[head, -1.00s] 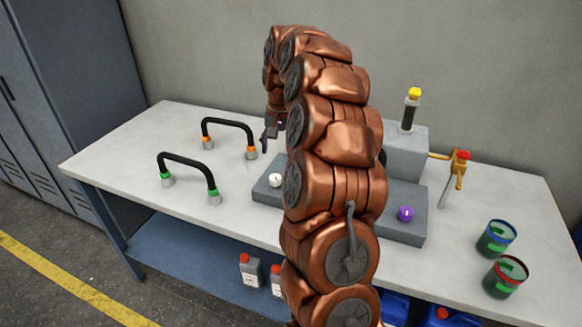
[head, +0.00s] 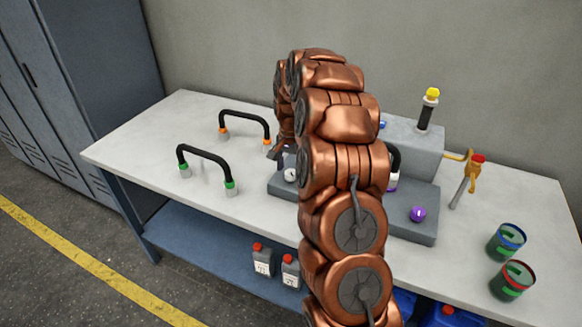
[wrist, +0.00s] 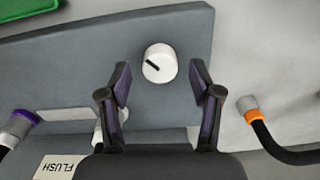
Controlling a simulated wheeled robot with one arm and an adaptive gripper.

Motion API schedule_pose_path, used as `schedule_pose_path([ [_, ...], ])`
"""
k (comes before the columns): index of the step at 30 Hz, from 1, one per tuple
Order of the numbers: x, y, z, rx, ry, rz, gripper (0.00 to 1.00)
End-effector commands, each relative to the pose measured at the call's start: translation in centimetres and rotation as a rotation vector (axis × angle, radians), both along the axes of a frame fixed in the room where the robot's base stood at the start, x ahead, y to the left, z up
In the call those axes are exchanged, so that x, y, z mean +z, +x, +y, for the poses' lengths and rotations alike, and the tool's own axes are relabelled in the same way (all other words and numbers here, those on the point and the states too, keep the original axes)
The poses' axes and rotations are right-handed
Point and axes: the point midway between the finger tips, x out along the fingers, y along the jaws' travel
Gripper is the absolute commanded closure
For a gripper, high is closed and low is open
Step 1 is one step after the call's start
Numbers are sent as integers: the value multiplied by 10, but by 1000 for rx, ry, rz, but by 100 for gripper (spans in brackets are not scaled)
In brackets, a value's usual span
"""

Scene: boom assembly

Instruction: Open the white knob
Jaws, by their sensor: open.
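The white knob (wrist: 160,63) is round with a dark mark line on its face. It sits on a grey panel (wrist: 60,70). My gripper (wrist: 159,66) is open, with one finger on each side of the knob in the wrist view and a gap on both sides. I cannot tell how far the fingertips are above the panel. In the head view the knob (head: 290,175) shows at the left end of the grey base, close below my gripper (head: 278,153). My arm hides the middle of the base.
Black handles with orange ends (head: 245,115) and green ends (head: 205,153) stand left on the table. A purple knob (head: 418,214) is on the base's right end.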

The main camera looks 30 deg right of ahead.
Motion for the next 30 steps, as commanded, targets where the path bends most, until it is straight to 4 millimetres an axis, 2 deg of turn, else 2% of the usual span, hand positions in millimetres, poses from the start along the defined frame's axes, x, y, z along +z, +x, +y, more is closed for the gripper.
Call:
schedule_pose_path([
  [6, -10, 0, 0, 1, 0, -1, 36],
  [13, -11, 0, 0, 1, 0, -1, 37],
  [30, -11, 0, 0, 1, 0, 0, 96],
])
